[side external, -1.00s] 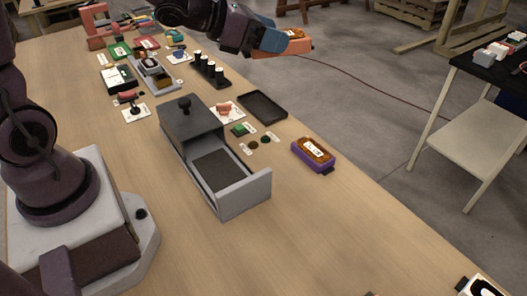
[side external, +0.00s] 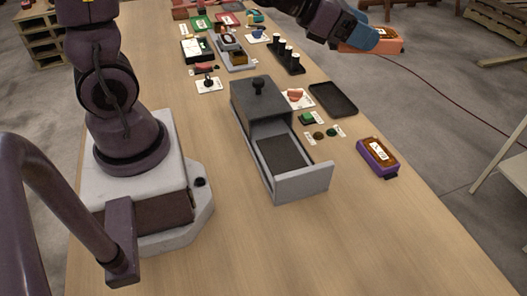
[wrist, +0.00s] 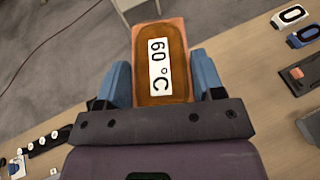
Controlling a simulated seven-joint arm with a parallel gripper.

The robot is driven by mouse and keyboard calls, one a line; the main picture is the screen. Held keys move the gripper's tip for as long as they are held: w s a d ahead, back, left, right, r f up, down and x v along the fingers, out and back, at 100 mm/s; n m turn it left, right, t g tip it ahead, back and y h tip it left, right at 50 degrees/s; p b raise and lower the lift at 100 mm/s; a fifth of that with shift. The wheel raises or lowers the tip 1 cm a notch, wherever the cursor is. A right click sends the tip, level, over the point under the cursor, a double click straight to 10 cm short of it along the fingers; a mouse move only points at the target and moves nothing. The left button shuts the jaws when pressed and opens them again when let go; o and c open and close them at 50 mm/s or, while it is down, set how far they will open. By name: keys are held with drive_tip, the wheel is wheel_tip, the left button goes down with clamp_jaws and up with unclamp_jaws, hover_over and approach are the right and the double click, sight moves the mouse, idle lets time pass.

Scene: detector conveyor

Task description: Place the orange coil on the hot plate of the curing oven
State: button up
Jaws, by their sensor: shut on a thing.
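The orange coil (side external: 392,40) is a block with a brown top and a white label, which reads 60 °C in the wrist view (wrist: 176,28). My gripper (side external: 362,37) is shut on it, with blue fingers on both sides in the wrist view (wrist: 163,82). It holds the coil in the air beyond the table's right edge, apart from the oven. The curing oven appears to be the grey box (side external: 247,104) with a black knob on top. Its drawer (side external: 308,182) is pulled out toward the front, showing a bare dark plate (side external: 281,150), apparently the hot plate.
A purple block (side external: 375,159) with a labelled brown top lies right of the drawer. A black rack of cylinders (side external: 287,58) stands farther back. The front table (side external: 330,250) is clear.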

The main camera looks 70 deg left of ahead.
drive_tip(key=s+d+f+m+g+h, duration=0.35)
drive_tip(key=s+f+m+g, duration=0.25)
drive_tip(key=f+m+g, duration=0.2)
drive_tip(key=s+d+f+m+g+h, duration=0.3)
drive_tip(key=s+f+m+g+h, duration=0.2)
drive_tip(key=f+m+g, duration=0.25)
drive_tip(key=m+t+y, duration=0.2)
drive_tip(key=m+y, duration=2.5)
drive_tip(key=m, duration=0.7)
hover_over(219, 142)
drive_tip(key=shift+h, duration=0.25)
wheel_tip(219, 142, down, 9)
drive_tip(key=shift+a, duration=0.1)
drive_tip(key=shift+f+m+t, duration=0.25)
drive_tip(key=shift+f+t, duration=0.05)
drive_tip(key=shift+t, duration=0.05)
drive_tip(key=shift+f, duration=2.35)
